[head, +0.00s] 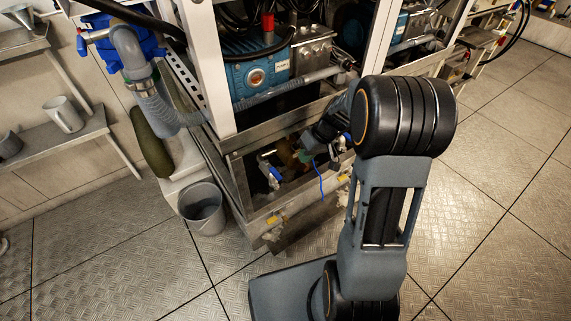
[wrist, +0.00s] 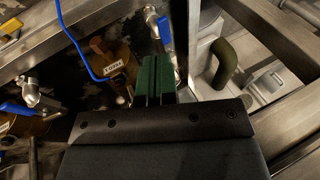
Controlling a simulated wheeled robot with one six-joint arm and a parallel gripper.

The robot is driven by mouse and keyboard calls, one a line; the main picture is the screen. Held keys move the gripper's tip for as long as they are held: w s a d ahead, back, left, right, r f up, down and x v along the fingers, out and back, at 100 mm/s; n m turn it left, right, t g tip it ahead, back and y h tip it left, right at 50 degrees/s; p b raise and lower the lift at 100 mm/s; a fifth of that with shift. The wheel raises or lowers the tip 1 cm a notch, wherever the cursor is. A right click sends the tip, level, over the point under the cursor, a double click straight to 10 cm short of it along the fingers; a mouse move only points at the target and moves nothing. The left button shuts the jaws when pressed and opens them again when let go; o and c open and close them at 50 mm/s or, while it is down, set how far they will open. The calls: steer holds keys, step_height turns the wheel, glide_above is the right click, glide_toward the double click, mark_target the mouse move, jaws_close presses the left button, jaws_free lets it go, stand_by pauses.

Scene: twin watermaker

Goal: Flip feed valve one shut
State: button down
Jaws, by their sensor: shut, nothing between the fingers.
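In the lower bay of the metal frame are two valves with blue lever handles. One blue handle (head: 269,168) is at the bay's left side; it appears to be the blue handle (wrist: 165,30) just beyond my fingertips in the wrist view. A second blue handle (wrist: 16,108) is at the left of the wrist view. A brass-coloured body (wrist: 113,60) with a white label sits between them; I cannot read the label surely. My gripper (wrist: 153,62) has green fingers, shut and empty, close beside the nearer valve. In the head view my gripper (head: 304,156) is inside the bay, partly hidden.
A thin blue cable (wrist: 75,42) hangs by the fingers. Metal frame bars (wrist: 265,35) enclose the bay. A grey bucket (head: 202,207) and an olive cylinder (head: 152,142) stand left of the frame. Blue pump units (head: 258,72) sit above. The floor at right is clear.

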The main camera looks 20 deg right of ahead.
mark_target(273, 170)
steer(key=w+d+f+n+t+y+p, duration=0.1)
steer(key=w+d+f+n+y, duration=0.1)
steer(key=w+d+f, duration=0.2)
steer(key=shift+w+d+f+p, duration=0.3)
steer(key=shift+w+d+f, duration=0.1)
steer(key=shift+w+f, duration=0.35)
steer(key=shift+w, duration=0.1)
steer(key=a+f+b, duration=0.4)
steer(key=a+f, duration=0.3)
steer(key=a, duration=0.2)
steer(key=shift+w+a+f, duration=0.25)
steer(key=shift+w+f, duration=0.1)
steer(key=shift+w, duration=0.1)
steer(key=shift+s+a+f+b, duration=0.1)
steer(key=shift+b, duration=0.3)
